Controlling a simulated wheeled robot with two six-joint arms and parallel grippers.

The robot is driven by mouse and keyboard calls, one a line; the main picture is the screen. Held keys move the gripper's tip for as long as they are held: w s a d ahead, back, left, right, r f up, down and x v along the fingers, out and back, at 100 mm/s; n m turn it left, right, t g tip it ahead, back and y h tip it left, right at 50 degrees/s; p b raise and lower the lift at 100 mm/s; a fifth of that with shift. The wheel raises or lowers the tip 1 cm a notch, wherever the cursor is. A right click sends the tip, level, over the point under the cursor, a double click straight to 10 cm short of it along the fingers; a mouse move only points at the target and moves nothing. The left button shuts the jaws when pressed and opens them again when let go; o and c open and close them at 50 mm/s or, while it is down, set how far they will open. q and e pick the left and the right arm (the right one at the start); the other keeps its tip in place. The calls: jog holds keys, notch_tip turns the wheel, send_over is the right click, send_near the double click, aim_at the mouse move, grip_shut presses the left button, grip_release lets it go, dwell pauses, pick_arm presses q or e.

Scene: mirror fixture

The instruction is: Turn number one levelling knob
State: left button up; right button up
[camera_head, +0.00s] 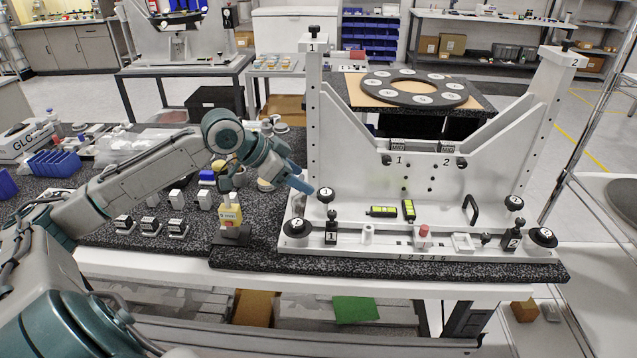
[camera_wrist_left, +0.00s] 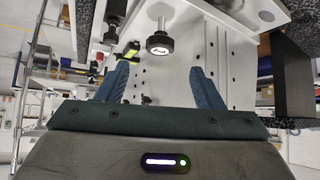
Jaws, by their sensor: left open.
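The white mirror fixture (camera_head: 420,215) stands on the granite slab. At its left end is a black knob (camera_head: 326,194) with a white cap marked 1. A black knob with a white label also shows in the left wrist view (camera_wrist_left: 160,44), ahead of the fingers and roughly centred between them. My left gripper (camera_head: 302,186) reaches in from the left, its blue fingers just left of the knob in the head view. In the left wrist view its two fingers (camera_wrist_left: 158,80) are spread, with nothing between them. My right gripper is out of view.
A large black disc knob (camera_head: 297,228) and a black block marked 1 (camera_head: 331,237) sit close in front. Two yellow-green levels (camera_head: 382,211) lie on the fixture base.

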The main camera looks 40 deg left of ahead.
aim_at(324, 193)
pick_arm(q)
jog(key=shift+p+x, duration=0.9)
jog(key=shift+x, duration=2.7)
jog(key=c, duration=1)
